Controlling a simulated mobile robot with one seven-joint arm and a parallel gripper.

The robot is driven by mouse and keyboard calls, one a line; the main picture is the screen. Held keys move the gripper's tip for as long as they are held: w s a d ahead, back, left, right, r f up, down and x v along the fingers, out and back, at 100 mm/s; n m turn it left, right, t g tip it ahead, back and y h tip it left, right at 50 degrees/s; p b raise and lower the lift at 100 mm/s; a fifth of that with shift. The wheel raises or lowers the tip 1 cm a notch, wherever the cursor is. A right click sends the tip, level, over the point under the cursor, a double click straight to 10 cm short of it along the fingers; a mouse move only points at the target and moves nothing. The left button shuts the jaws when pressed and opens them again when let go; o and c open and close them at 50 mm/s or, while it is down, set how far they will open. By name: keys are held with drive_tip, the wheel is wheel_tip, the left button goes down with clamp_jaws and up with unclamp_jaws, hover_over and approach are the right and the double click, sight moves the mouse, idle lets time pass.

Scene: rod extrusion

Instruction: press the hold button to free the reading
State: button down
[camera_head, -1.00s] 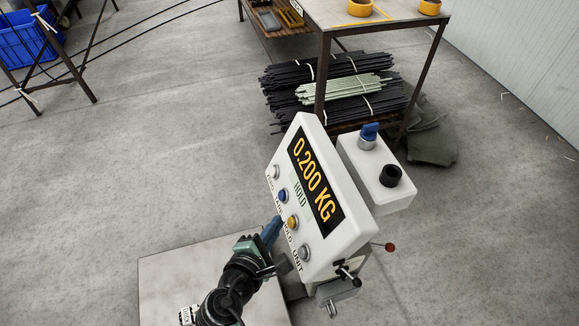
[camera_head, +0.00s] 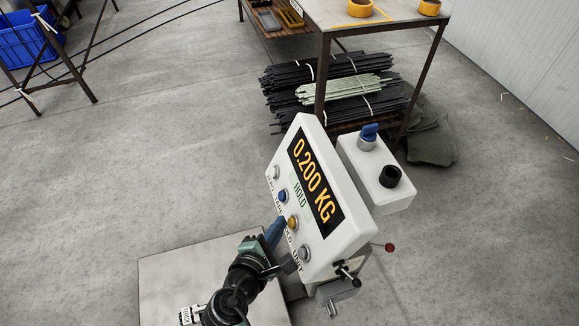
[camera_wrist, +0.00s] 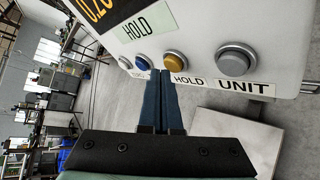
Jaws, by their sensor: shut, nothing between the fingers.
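The white scale head (camera_head: 333,205) shows "0.200 KG" on its display (camera_head: 315,182), with a lit "HOLD" sign (camera_head: 299,194) beside it. The yellow hold button (camera_head: 292,223) is in the button row between the blue button (camera_head: 282,196) and a grey one (camera_head: 304,254). In the wrist view the hold button (camera_wrist: 175,61) stands out above its "HOLD" label (camera_wrist: 188,80). My gripper (camera_head: 279,224) is shut and empty, its blue fingertips just short of the hold button. In the wrist view the fingertips (camera_wrist: 160,73) are just below and left of that button; I cannot tell whether they touch.
The grey "UNIT" button (camera_wrist: 234,60) is right of the hold button in the wrist view. A white box (camera_head: 377,180) with a blue knob and a black knob is behind the scale head. A metal plate (camera_head: 180,270) lies below my arm. Open floor is at left.

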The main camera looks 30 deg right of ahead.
drive_tip(key=shift+s+d+f, duration=0.2)
drive_tip(key=shift+d+f, duration=0.05)
drive_tip(key=shift+d, duration=0.3)
idle(0.9)
drive_tip(key=shift+w+a+r+p, duration=0.15)
drive_tip(key=shift+a+r+p, duration=0.1)
drive_tip(key=shift+a, duration=0.2)
drive_tip(key=shift+w+a+r+p, duration=0.1)
drive_tip(key=shift+a+r+p, duration=0.1)
drive_tip(key=shift+a, duration=0.25)
drive_tip(key=shift+w+a+r+p, duration=0.25)
drive_tip(key=shift+a+r, duration=0.1)
drive_tip(key=shift+a, duration=0.4)
drive_tip(key=shift+w+a+r+p, duration=0.2)
drive_tip(key=shift+a+r+p, duration=0.15)
drive_tip(key=shift+a, duration=0.35)
drive_tip(key=shift+w+a+r+p, duration=0.2)
drive_tip(key=shift+a+r, duration=0.15)
drive_tip(key=shift+a, duration=0.4)
